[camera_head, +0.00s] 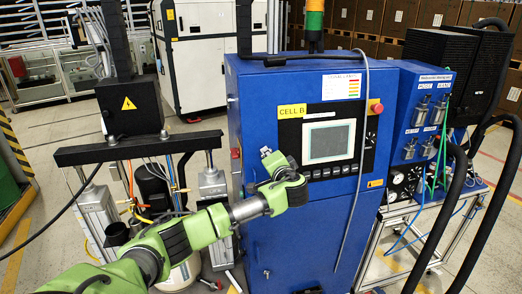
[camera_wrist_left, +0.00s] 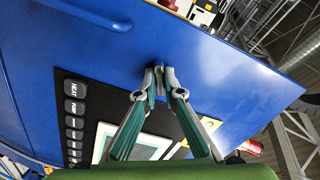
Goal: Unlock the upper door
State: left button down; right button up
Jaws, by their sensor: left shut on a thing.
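The blue cabinet's upper door (camera_head: 260,100) carries a "CELL B" label and a control screen, and it appears closed. My left arm reaches in from the lower left to its left side. My left gripper (camera_head: 268,155) is close against the door, left of the screen. In the left wrist view, the gripper (camera_wrist_left: 159,78) is shut with its fingertips around a small grey metal lock piece or key (camera_wrist_left: 158,68) on the blue door (camera_wrist_left: 200,60). The fingers hide most of that piece, so its turn angle cannot be told. My right gripper is not in view.
The screen (camera_head: 329,141) and a red button (camera_head: 376,107) are on the door. A grey cable (camera_head: 362,180) hangs across the cabinet front. A blue valve panel (camera_head: 412,120) and black hoses stand at right. A black box (camera_head: 130,104) on a stand is at left.

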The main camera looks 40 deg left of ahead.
pick_arm(q)
jog(key=m+p, duration=0.2)
jog(key=m, duration=0.1)
jog(key=shift+f, duration=0.1)
dwell(0.4)
jog(key=shift+m, duration=1.3)
jog(key=c, duration=2)
grip_release()
jog(key=shift+s+d, duration=0.1)
jog(key=v, duration=0.8)
jog(key=shift+s+d, duration=0.3)
